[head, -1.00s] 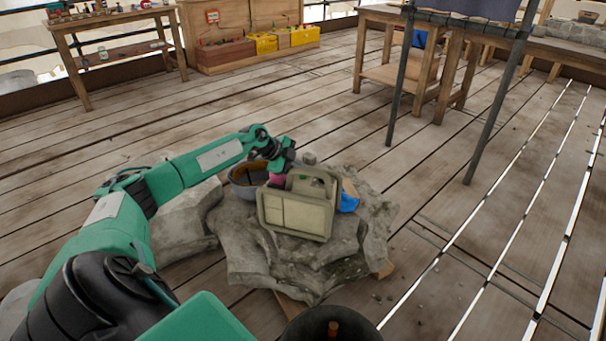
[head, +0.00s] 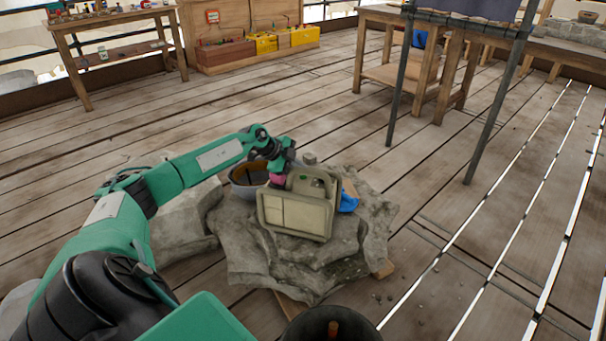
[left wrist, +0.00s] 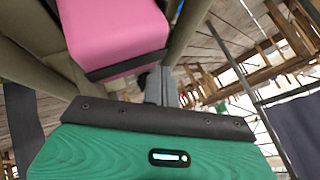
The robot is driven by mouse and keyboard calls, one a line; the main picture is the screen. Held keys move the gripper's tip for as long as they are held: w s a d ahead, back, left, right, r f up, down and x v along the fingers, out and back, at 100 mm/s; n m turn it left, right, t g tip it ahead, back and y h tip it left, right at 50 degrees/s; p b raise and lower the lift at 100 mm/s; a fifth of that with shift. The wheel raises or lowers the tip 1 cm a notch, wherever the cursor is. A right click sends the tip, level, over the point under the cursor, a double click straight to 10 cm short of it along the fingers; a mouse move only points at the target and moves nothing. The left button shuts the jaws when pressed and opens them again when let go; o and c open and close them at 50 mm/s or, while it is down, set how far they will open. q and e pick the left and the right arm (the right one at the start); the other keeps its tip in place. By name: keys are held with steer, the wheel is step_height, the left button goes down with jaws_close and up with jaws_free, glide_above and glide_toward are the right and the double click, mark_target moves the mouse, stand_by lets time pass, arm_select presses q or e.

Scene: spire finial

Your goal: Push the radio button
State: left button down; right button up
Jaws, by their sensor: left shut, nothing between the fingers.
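The radio (head: 300,208) is a beige box with a handle, standing on a grey rock in the middle of the head view. A pink block (head: 277,180) shows at its upper left, beside my left gripper. In the left wrist view the pink block (left wrist: 112,30) is large and close, next to beige-olive parts of the radio (left wrist: 40,62). My left gripper (head: 282,170) is at the radio's upper left edge, shut and empty; its fingers (left wrist: 160,88) show grey in the wrist view. I cannot tell whether they touch the radio. The button is not clearly seen. My right gripper is not in view.
The grey rock (head: 290,265) holds the radio, a bowl (head: 246,182) and a blue item (head: 349,203). A wooden workbench (head: 118,20) stands back left, a frame with posts (head: 489,120) at the right. The plank floor around is clear.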

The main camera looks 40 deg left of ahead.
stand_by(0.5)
arm_select(q)
steer(key=shift+f+p, duration=0.2)
steer(key=shift+p, duration=0.15)
steer(key=shift+f, duration=0.2)
steer(key=shift+r+p, duration=0.35)
steer(key=shift+p, duration=0.65)
step_height(320, 180, up, 6)
steer(key=p, duration=0.8)
